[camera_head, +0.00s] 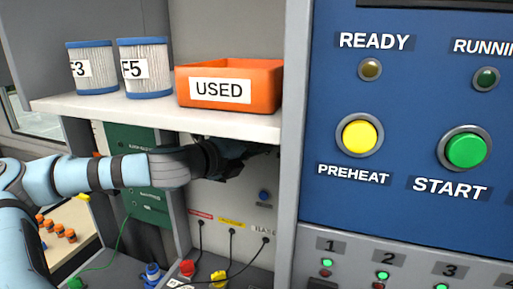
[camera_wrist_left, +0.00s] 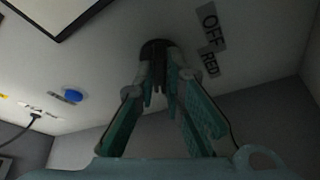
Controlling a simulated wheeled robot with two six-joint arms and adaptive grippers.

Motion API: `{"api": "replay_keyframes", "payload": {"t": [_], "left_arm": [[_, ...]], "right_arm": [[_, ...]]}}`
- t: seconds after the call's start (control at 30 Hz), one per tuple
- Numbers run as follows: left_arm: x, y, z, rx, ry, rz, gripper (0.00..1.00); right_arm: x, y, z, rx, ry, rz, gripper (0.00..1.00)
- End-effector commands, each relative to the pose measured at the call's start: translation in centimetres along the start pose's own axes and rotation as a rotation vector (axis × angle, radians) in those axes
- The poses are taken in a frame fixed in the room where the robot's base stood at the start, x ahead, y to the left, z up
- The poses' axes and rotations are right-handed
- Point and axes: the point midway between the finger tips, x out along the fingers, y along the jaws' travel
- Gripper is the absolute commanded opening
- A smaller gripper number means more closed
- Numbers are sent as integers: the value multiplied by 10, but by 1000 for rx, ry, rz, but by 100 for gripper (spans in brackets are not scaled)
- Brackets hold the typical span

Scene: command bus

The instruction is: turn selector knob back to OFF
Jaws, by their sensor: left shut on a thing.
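The selector knob (camera_wrist_left: 155,46) is a dark round knob on the pale panel, seen in the left wrist view. Tilted labels OFF (camera_wrist_left: 209,25) and RED (camera_wrist_left: 210,62) are beside it. My left gripper (camera_wrist_left: 164,80) is shut on the knob's grip, with a finger on each side. In the head view my left gripper (camera_head: 238,152) reaches under the shelf to the panel and hides the knob. I cannot tell for sure which label the knob points to. My right gripper is not in view.
A shelf (camera_head: 150,114) with an orange USED bin (camera_head: 262,82) and two filters hangs just above my left arm. A grey post (camera_head: 292,130) stands right of the gripper. Below are a blue button (camera_head: 264,196) and several cables. The blue button panel (camera_head: 415,110) is at right.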

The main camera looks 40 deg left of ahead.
Motion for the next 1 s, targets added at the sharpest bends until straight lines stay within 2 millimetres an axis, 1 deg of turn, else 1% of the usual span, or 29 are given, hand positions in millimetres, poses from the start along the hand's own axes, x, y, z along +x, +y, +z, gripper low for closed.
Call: {"api": "replay_keyframes", "payload": {"t": [0.27, 0.47, 0.7, 1.0], "left_arm": [[0, 2, -1, -49, 1, -21, 0], [1, 5, -2, -152, 0, -65, 0], [2, 8, -4, -343, 2, -144, 0], [2, 9, -4, -601, 1, -250, 0]], "right_arm": [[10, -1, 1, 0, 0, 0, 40], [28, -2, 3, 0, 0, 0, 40], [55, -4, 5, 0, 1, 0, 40], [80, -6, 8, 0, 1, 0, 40]]}}
